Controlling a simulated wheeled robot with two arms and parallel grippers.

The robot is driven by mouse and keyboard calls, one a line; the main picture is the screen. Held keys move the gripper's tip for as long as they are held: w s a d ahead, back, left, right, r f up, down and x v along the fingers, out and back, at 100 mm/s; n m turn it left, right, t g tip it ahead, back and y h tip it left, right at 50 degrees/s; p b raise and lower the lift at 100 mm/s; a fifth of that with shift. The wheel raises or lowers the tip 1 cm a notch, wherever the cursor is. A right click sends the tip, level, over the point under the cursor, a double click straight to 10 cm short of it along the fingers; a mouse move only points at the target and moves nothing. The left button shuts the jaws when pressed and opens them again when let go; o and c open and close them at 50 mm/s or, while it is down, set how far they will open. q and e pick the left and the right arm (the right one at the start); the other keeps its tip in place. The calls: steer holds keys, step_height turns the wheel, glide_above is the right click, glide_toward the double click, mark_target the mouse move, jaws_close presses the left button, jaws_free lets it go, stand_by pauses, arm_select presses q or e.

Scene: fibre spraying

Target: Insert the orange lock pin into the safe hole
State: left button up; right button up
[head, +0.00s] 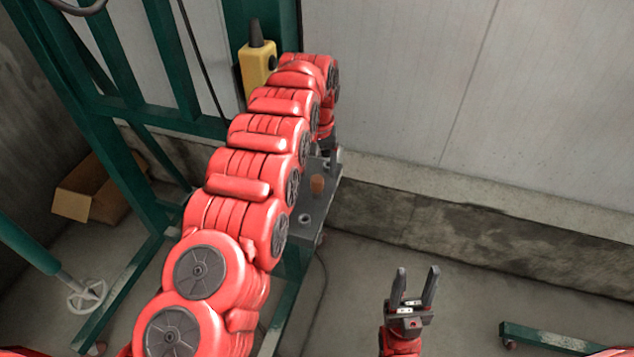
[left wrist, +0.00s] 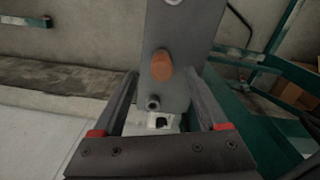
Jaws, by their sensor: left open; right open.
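The orange lock pin (head: 317,184) stands on a grey metal plate (head: 312,212) in the head view. It also shows in the left wrist view (left wrist: 162,66), ahead of and between the fingers. A small round socket (head: 304,218) is on the same plate, and a ring-shaped one shows in the wrist view (left wrist: 153,103). I cannot tell which is the safe hole. My left gripper (left wrist: 168,78) is open, with nothing held, behind the plate; in the head view my arm partly hides it. My right gripper (head: 415,275) is open and empty, pointing up, apart from the plate.
A green steel frame (head: 170,60) stands at the left, with a yellow control box (head: 257,68) on its post. A cardboard box (head: 92,190) and a handwheel (head: 88,295) are further left. A low concrete ledge (head: 420,215) runs along the back wall. The floor at right is mostly clear.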

mark_target(317, 178)
arm_select(q)
steer(key=shift+w+f+p, duration=0.2)
steer(key=shift+f+p, duration=0.15)
steer(key=shift+f, duration=0.15)
step_height(317, 178, down, 4)
steer(key=shift+a+r+p, duration=0.1)
steer(key=shift+p, duration=0.9)
steer(key=shift+f, duration=0.35)
steer(key=shift+c, duration=1.1)
jaws_close()
